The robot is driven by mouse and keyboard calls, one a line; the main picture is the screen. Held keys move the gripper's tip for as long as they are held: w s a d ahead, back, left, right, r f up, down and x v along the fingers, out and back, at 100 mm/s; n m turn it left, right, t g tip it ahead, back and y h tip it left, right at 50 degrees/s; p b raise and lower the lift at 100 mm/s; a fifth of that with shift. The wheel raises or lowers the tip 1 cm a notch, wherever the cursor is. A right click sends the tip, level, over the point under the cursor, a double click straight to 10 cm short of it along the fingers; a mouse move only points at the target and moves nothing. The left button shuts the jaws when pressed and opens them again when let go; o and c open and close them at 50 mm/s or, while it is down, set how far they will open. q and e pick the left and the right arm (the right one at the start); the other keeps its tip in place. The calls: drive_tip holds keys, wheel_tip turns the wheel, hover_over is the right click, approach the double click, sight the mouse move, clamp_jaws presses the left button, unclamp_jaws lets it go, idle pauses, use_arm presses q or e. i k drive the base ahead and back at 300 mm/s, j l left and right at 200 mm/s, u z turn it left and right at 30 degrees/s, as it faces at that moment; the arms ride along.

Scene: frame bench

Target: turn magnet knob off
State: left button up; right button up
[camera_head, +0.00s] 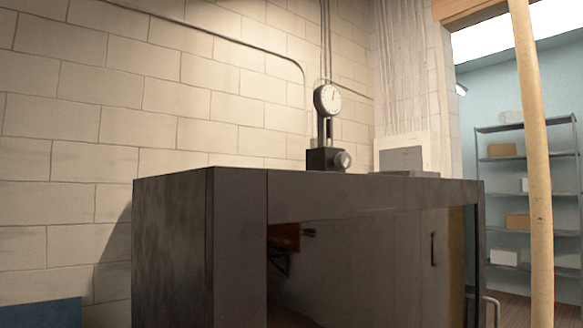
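A dial gauge (328,100) with a round white face stands upright on a post above a dark block-shaped magnetic base (321,161). The base sits on top of a dark metal bench (375,187). A round knob (343,160) with a light face is on the base's right front side. The knob is too small to tell which way its mark points. Neither of my grippers is in view.
A grey box-like item (401,159) stands on the bench top right of the base. A wooden pole (535,165) rises at the right, in front of a shelf rack (483,200) with boxes. A block wall (180,110) stands behind the bench. A blue item (42,313) is at the lower left.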

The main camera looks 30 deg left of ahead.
sight(344, 160)
drive_tip(key=i+u, duration=0.1)
drive_tip(key=u, duration=0.4)
drive_tip(key=l+u, duration=0.15)
drive_tip(key=u, duration=0.35)
drive_tip(key=i+l+u, duration=0.1)
drive_tip(key=u, duration=0.4)
drive_tip(key=l+u, duration=0.25)
drive_tip(key=u, duration=0.25)
drive_tip(key=l+u, duration=0.15)
drive_tip(key=u, duration=0.35)
drive_tip(key=i+l, duration=0.05)
